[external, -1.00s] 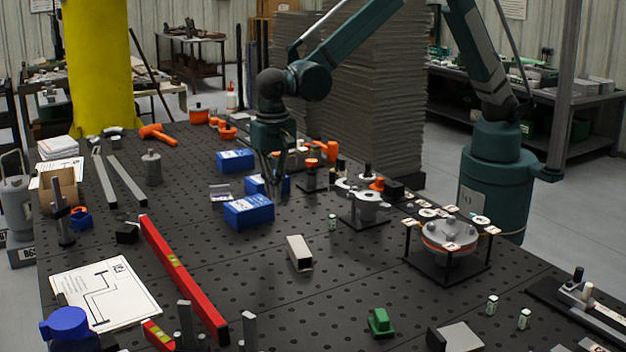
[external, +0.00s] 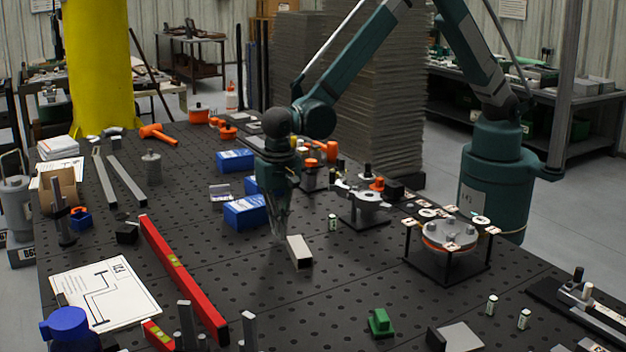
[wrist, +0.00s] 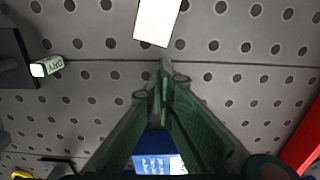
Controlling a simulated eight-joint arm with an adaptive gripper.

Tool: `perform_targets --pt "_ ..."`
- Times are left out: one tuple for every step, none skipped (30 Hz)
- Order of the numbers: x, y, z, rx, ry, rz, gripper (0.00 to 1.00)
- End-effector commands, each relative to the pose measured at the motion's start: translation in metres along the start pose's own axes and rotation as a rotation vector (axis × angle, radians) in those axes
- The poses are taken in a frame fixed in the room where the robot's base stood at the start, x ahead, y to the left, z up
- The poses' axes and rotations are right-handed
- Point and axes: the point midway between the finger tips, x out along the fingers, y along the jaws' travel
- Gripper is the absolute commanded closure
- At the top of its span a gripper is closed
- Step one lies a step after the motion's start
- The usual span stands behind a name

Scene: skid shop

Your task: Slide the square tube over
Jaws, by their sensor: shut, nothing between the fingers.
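The square tube (external: 299,251) is a short, pale metal piece lying on the dark perforated table, near the middle of the external view. In the wrist view it shows as a bright white block (wrist: 158,20) at the top edge, partly cut off by the frame. My gripper (external: 279,236) points down at the table, just beside the tube's far left end. In the wrist view the gripper's fingertips (wrist: 164,75) are together with nothing between them, a small gap below the tube. Whether the fingertips touch the table I cannot tell.
Blue boxes (external: 247,212) stand behind my gripper. A red level (external: 182,278) lies to the left. A small battery-like cylinder (external: 332,222) and a fixture stand (external: 363,219) are to the right. The table in front of the tube is clear up to a green block (external: 380,322).

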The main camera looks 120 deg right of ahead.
Motion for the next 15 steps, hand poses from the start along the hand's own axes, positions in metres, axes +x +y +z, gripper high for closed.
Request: perform_targets --pt "0.000 0.000 0.005 -0.001 0.000 0.000 1.00" --pt "0.000 0.000 0.007 0.000 0.000 0.000 1.00" --pt "0.000 0.000 0.009 0.000 0.000 0.000 1.00" --pt "0.000 0.000 0.011 0.001 0.000 0.000 1.00" --pt "0.000 0.000 0.013 0.001 0.000 0.000 1.00" --pt "0.000 0.000 0.015 0.001 0.000 0.000 1.00" --pt "0.000 0.000 0.016 0.001 0.000 0.000 1.00" --pt "0.000 0.000 0.016 0.001 0.000 0.000 1.00" --pt "0.000 0.000 0.017 0.001 0.000 0.000 1.00" --pt "0.000 0.000 0.017 0.001 0.000 0.000 1.00" --pt "0.000 0.000 0.018 0.001 0.000 0.000 1.00" --pt "0.000 0.000 0.018 0.001 0.000 0.000 1.00" --pt "0.000 0.000 0.018 0.001 0.000 0.000 1.00" --pt "0.000 0.000 0.018 0.001 0.000 0.000 1.00" --pt "0.000 0.000 0.018 0.001 0.000 0.000 1.00"
